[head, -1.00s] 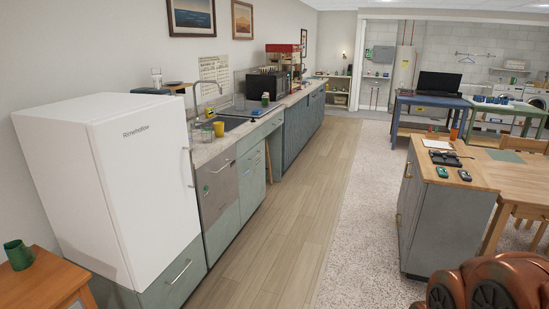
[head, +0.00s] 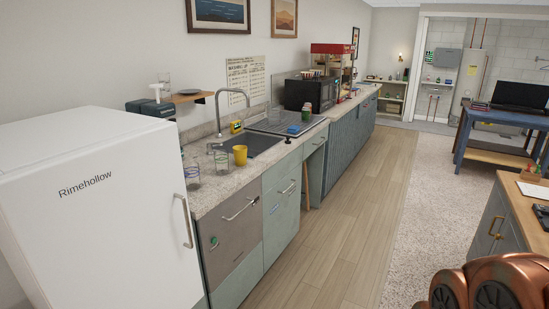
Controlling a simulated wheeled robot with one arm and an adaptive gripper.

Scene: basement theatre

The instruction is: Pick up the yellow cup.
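The yellow cup (head: 240,155) stands upright on the speckled grey countertop (head: 212,195), at the front edge of the sink (head: 250,143). A clear glass (head: 221,163) is just left of it, and another glass (head: 193,177) stands further left. My gripper's fingers do not show in the head view. Only a copper-coloured part of my own body shows at the bottom right.
A white fridge (head: 95,215) stands at the near left, beside the counter run. A faucet (head: 233,95) rises behind the cup. The wooden floor (head: 335,205) in front of the cabinets is clear. A wood-topped cabinet (head: 510,215) is at the right.

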